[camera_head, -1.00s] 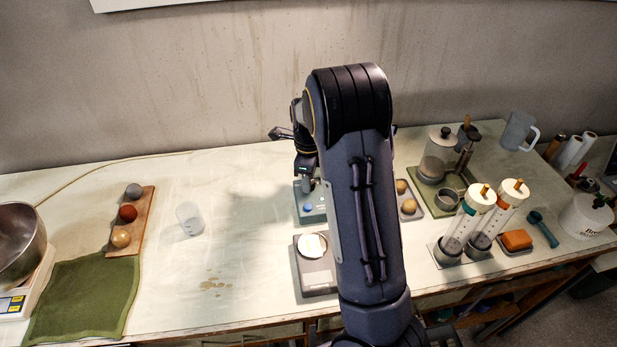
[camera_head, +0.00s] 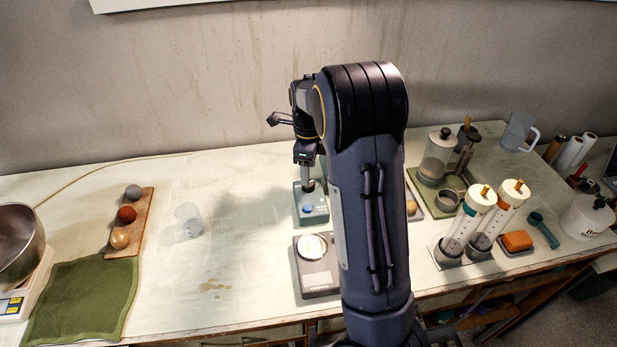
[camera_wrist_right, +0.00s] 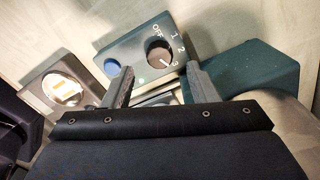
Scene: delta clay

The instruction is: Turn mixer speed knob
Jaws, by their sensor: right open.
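The mixer is a teal box (camera_head: 318,215) with a blue button, in the middle of the table. In the right wrist view its panel (camera_wrist_right: 128,50) carries a dark round speed knob (camera_wrist_right: 158,50) marked OFF, 1, 2, 3. A pale line on the knob appears to point toward 3. A green light shows beside it. My right gripper (camera_head: 308,186) is above the mixer's far part. In the wrist view its open fingers (camera_wrist_right: 159,70) straddle the line toward the knob, with nothing between them. Contact with the knob cannot be told. My left gripper is not in view.
A grey device with a round pale plate (camera_head: 318,279) stands just in front of the mixer. A clear beaker (camera_head: 189,220) stands to the left. Two capped cylinders (camera_head: 468,222) stand to the right. The table left of the mixer is mostly clear.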

